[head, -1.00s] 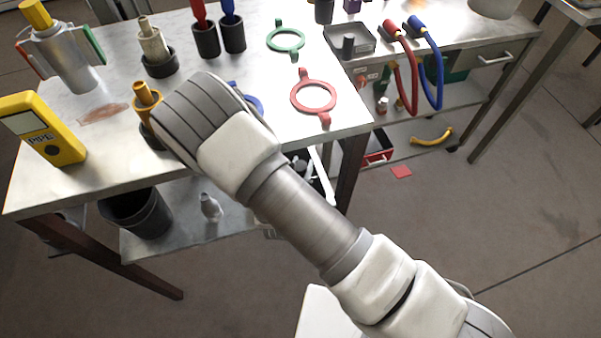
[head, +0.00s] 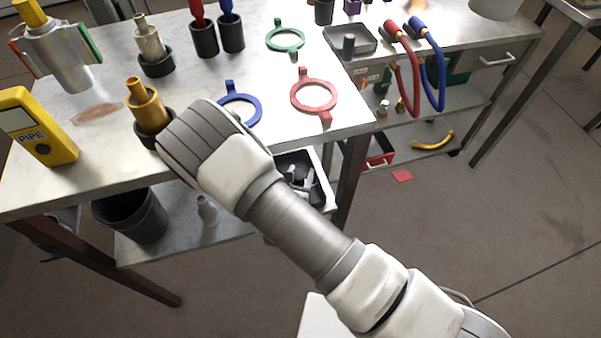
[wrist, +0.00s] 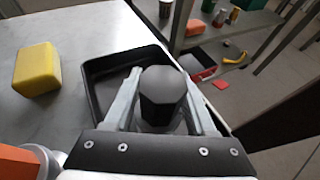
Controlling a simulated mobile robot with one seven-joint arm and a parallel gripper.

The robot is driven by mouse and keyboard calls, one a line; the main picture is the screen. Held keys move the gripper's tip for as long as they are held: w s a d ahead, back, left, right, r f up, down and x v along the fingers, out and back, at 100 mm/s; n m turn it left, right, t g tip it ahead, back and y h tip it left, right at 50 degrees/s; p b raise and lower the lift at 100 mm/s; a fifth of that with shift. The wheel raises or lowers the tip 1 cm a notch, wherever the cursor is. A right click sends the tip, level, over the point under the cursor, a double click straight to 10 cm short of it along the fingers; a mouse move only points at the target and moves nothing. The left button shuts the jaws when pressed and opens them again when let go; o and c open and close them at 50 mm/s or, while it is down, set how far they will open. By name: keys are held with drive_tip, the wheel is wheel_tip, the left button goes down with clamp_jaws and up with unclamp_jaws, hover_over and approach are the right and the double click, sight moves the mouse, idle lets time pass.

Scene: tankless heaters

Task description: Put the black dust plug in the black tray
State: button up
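The black dust plug (wrist: 163,90), a dark block with a many-sided end, sits between the two grey fingers of my gripper (wrist: 161,78) in the wrist view. The fingers press on it from both sides. The plug is over the black tray (wrist: 104,68), whose rim and part of its floor show behind and to the left of it. I cannot tell whether the plug touches the tray floor. In the head view my arm hides most of the gripper; a dark tray (head: 322,187) with a pale edge and grey parts over it shows beside the arm.
A yellow block (wrist: 37,70) lies left of the tray. In the head view, a worktop carries a blue ring (head: 243,106), a red ring (head: 314,97), a brass fitting (head: 147,105) and a yellow detector (head: 38,128). Another tray (head: 365,46) with a dark cylinder stands farther back.

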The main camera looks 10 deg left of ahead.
drive_tip(key=shift+o, duration=0.4)
drive_tip(key=shift+r, duration=0.3)
drive_tip(key=p+v, duration=0.3)
drive_tip(key=v, duration=0.9)
drive_tip(key=shift+f, duration=0.1)
